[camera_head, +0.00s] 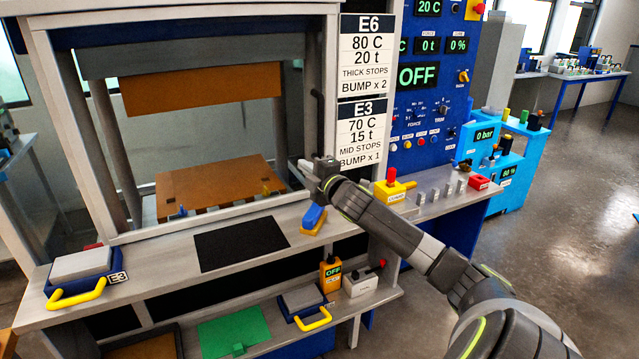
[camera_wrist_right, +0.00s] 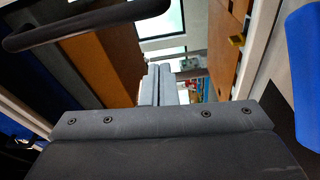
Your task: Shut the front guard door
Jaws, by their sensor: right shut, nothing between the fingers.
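The front guard door's pale frame (camera_head: 90,130) surrounds the press opening in the head view. I cannot tell a clear pane from an empty opening. A dark upright bar handle (camera_head: 318,120) is at the right side of the opening. It crosses the upper left of the right wrist view (camera_wrist_right: 85,25). My right gripper (camera_head: 303,164) is at the right edge of the opening, just below the handle. Its fingers (camera_wrist_right: 157,85) are together and empty, apart from the bar. My left gripper is not in view.
Inside are an upper brown platen (camera_head: 200,90) and a lower one (camera_head: 215,180). A blue-and-orange tool (camera_head: 314,218) stands on the bench below my right gripper. A black mat (camera_head: 240,243) and a grey block with a yellow handle (camera_head: 80,265) lie on the bench. The control panel (camera_head: 425,110) stands right.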

